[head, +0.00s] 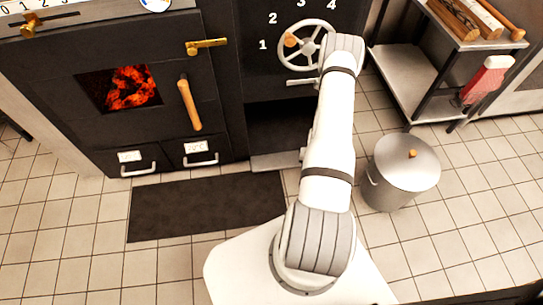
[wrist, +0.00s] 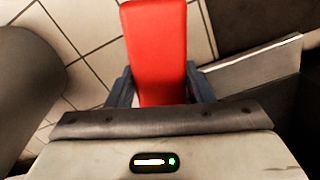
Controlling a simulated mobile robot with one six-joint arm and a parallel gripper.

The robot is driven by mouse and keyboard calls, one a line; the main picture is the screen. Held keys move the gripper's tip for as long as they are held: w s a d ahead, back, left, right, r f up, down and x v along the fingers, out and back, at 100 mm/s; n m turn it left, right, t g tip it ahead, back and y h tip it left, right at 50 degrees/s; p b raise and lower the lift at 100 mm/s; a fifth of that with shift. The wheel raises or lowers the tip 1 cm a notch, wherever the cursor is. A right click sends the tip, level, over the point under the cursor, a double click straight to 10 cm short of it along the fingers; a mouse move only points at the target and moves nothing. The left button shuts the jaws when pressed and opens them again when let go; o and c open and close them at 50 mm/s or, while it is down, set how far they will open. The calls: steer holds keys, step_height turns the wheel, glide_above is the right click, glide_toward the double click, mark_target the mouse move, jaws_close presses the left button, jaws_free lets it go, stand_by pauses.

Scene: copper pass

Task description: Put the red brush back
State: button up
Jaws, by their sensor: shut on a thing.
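In the wrist view my gripper (wrist: 158,86) is shut on a red, flat, block-like piece (wrist: 157,40), which I take to be the red brush. One dark finger presses on each side of it. No bristles show. In the head view my arm hides the gripper and the held piece.
A lidded metal bin (head: 405,163) stands on the tiles right of my arm. A black oven (head: 130,90) with glowing coals is at left, with a dark mat (head: 205,207) before it. A spoked handwheel (head: 306,45) is behind my arm. Tiled floor is free at lower right.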

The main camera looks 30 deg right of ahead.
steer(key=shift+s+d+r, duration=0.15)
steer(key=shift+s+d, duration=0.05)
steer(key=shift+d, duration=0.15)
steer(key=w+a+b, duration=0.2)
steer(key=w+a, duration=0.3)
steer(key=w, duration=0.3)
steer(key=w+a+b, duration=0.2)
steer(key=w+a, duration=0.4)
steer(key=w, duration=0.2)
steer(key=shift+m, duration=0.3)
step_height(320, 180, down, 7)
steer(key=b, duration=0.3)
steer(key=shift+w+d, duration=0.1)
steer(key=shift+d, duration=0.05)
steer(key=shift+w+b, duration=0.1)
steer(key=shift+b, duration=0.2)
